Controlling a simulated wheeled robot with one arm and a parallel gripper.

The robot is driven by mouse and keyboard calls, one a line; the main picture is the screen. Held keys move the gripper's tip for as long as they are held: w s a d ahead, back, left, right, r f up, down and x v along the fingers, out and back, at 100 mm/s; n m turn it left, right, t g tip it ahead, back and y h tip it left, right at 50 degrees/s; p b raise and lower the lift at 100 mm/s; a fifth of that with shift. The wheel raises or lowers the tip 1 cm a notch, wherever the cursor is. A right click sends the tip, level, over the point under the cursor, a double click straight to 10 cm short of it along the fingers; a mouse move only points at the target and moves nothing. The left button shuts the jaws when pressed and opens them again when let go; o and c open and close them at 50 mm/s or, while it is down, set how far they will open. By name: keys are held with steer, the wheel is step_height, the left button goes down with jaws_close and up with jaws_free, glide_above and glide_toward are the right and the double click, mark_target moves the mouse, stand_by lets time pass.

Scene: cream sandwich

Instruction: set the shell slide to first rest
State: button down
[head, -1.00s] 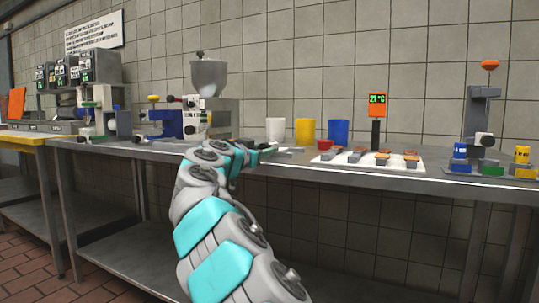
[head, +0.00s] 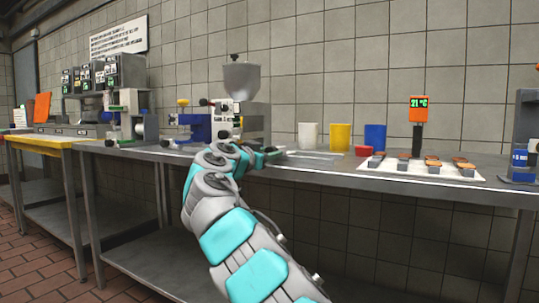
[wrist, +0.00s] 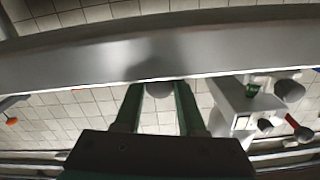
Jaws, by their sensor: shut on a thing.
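My gripper (wrist: 158,92) shows in the wrist view as two green fingers shut on a small rounded grey thing (wrist: 159,90). What the grey thing belongs to is hidden, and I cannot tell whether it is part of the shell slide. I cannot pick out the shell slide for certain. The hopper machine has a grey funnel on top and a pale front panel.
A blue device (head: 196,128) stands left of the hopper machine.

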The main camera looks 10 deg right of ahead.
steer(key=c, duration=0.5)
jaws_free()
steer(key=shift+s, duration=0.15)
steer(key=b+v, duration=0.1)
steer(key=v, duration=0.6)
steer(key=shift+s+a, duration=0.2)
steer(key=shift+a, duration=0.05)
steer(key=shift+d, duration=0.1)
